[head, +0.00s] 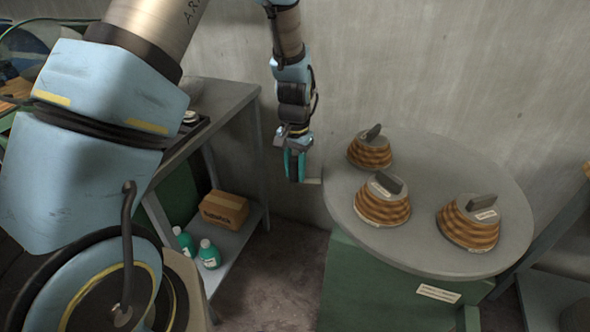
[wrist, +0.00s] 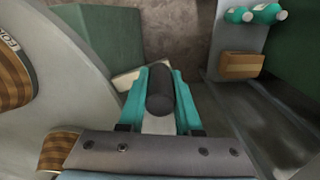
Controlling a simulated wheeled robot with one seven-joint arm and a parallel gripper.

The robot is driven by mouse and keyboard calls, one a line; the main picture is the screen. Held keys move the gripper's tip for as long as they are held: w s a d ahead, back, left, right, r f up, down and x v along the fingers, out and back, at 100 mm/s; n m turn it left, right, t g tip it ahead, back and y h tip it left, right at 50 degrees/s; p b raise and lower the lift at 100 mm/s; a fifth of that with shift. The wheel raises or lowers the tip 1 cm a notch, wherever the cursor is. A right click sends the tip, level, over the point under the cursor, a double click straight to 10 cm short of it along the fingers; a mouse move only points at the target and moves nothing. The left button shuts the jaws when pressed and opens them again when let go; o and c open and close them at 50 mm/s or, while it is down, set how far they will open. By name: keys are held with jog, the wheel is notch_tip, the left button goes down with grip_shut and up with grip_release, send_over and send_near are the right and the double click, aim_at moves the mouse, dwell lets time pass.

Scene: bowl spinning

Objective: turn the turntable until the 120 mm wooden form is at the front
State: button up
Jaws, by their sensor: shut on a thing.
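The round grey turntable (head: 420,225) carries three ringed wooden forms with dark grips: one at the back left (head: 369,153), one at the front left (head: 383,204) and one at the right (head: 468,223). Pale labels show on the forms, but I cannot read their sizes, so I cannot tell which is the 120 mm one. My gripper (head: 295,165) is at the turntable's left edge. In the wrist view its teal fingers are shut around a dark rounded knob (wrist: 160,92) on a grey bar (wrist: 158,124). The turntable's rim (wrist: 100,90) shows to the left.
A green cabinet (head: 385,290) stands under the turntable, with a pale plate (head: 438,293) on its front. A grey shelf bench at left holds a cardboard box (head: 225,208) and green bottles (head: 208,254). A wall stands behind. Floor shows between bench and cabinet.

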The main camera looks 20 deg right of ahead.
grip_shut()
dwell(0.8)
jog(key=shift+s, duration=0.1)
